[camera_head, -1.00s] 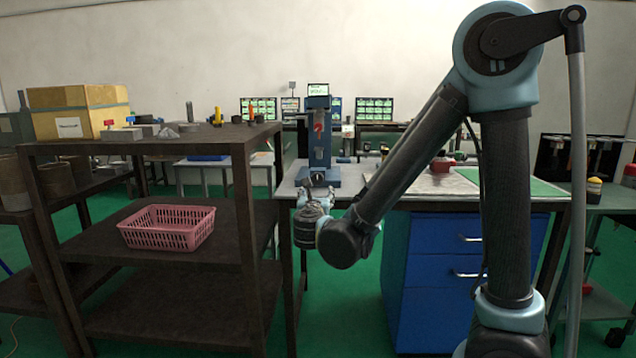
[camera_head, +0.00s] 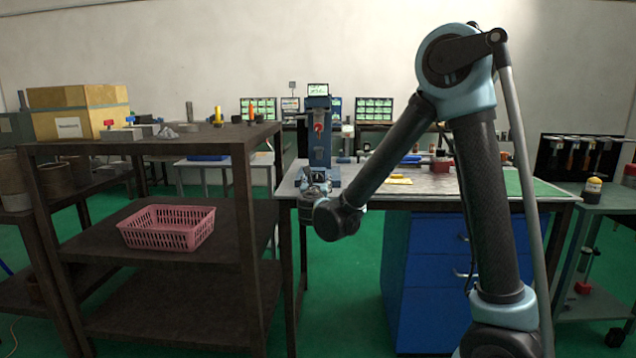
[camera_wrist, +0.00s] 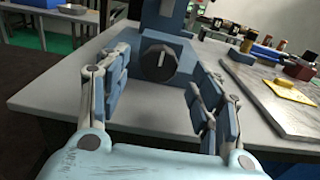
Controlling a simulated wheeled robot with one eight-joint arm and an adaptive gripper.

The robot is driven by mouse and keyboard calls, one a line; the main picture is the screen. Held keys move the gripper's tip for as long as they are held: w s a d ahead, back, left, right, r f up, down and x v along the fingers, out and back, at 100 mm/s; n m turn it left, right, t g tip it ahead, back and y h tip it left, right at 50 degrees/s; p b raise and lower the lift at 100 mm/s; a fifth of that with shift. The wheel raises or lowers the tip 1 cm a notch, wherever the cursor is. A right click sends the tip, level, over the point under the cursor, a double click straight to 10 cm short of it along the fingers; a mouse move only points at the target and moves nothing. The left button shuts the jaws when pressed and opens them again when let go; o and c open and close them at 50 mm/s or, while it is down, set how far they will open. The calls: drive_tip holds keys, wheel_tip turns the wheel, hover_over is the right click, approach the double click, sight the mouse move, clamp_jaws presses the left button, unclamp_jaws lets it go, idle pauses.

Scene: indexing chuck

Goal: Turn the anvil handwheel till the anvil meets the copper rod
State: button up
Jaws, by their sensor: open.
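The blue anvil stand (camera_head: 319,140) stands upright on the grey workbench, with a red mark on its column. In the wrist view a dark round handwheel (camera_wrist: 159,62) with a pale bar across its face sits on the front of the stand's blue base (camera_wrist: 180,45). My gripper (camera_wrist: 162,95) is open and empty, its two fingers to the left and right below the handwheel, apart from it. I cannot make out the copper rod or the anvil's contact face.
The workbench (camera_wrist: 60,88) is clear around the base's left side. A grey plate (camera_wrist: 262,100) with a yellow piece (camera_wrist: 291,90) lies to the right. A dark shelf (camera_head: 250,225) with a pink basket (camera_head: 167,228) stands left of my arm.

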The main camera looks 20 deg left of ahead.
sight(317, 178)
drive_tip(key=shift+x, duration=2)
drive_tip(key=c, duration=1.1)
